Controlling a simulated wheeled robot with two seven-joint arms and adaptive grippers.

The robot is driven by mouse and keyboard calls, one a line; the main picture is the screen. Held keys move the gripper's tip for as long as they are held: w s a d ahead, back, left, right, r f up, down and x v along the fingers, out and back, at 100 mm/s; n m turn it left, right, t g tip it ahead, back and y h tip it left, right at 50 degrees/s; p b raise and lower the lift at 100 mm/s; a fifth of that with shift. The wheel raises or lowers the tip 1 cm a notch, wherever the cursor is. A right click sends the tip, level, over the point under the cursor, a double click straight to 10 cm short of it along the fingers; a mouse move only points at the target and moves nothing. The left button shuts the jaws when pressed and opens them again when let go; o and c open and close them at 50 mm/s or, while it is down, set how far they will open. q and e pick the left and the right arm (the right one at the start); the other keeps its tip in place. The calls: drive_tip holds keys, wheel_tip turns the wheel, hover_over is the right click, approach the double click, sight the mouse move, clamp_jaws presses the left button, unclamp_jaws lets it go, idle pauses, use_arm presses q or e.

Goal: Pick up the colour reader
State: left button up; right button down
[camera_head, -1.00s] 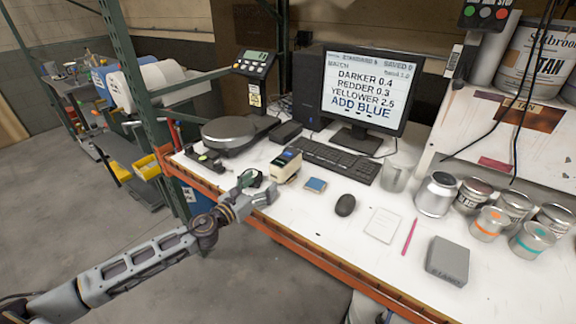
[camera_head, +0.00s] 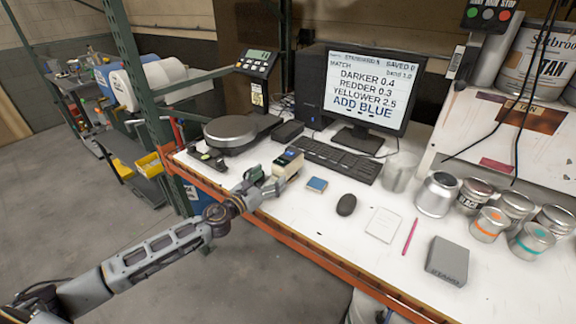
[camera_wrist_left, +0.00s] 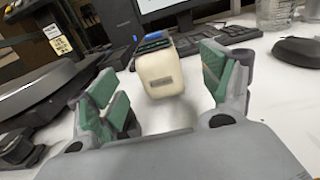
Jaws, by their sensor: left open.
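The colour reader (camera_head: 287,163) is a small cream block with a dark top, standing on the white bench left of the keyboard. In the left wrist view the colour reader (camera_wrist_left: 160,72) sits centrally, just ahead of and between the two green-padded fingers. My left gripper (camera_head: 266,181) is open and close to the near side of the reader; its fingers (camera_wrist_left: 165,95) are apart with nothing held between them. The far side of the reader is hidden. My right gripper is not in view.
A round scale (camera_head: 229,130) stands to the left, and the keyboard (camera_head: 337,160) lies behind to the right. A small blue-topped square (camera_head: 317,184) and a mouse (camera_head: 346,205) lie right of the reader. The bench's orange front edge (camera_head: 290,245) runs below my arm.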

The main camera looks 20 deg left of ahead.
sight(277, 172)
use_arm(q)
drive_tip(key=shift+p+x, duration=0.3)
drive_tip(key=shift+x, duration=2.15)
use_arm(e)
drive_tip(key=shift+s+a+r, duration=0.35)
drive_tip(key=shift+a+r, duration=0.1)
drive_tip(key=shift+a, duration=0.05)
use_arm(q)
drive_tip(key=shift+w, duration=0.15)
drive_tip(key=shift+w+d+r+p, duration=0.15)
drive_tip(key=shift+w+p, duration=0.1)
drive_tip(key=shift+w, duration=0.35)
drive_tip(key=shift+w+d+r+p, duration=0.1)
drive_tip(key=shift+w+r+p, duration=0.15)
drive_tip(key=shift+w, duration=0.35)
drive_tip(key=shift+w+d, duration=0.2)
drive_tip(key=shift+w, duration=0.5)
drive_tip(key=shift+w+d+f, duration=0.1)
drive_tip(key=shift+w+d, duration=0.1)
drive_tip(key=shift+w, duration=0.3)
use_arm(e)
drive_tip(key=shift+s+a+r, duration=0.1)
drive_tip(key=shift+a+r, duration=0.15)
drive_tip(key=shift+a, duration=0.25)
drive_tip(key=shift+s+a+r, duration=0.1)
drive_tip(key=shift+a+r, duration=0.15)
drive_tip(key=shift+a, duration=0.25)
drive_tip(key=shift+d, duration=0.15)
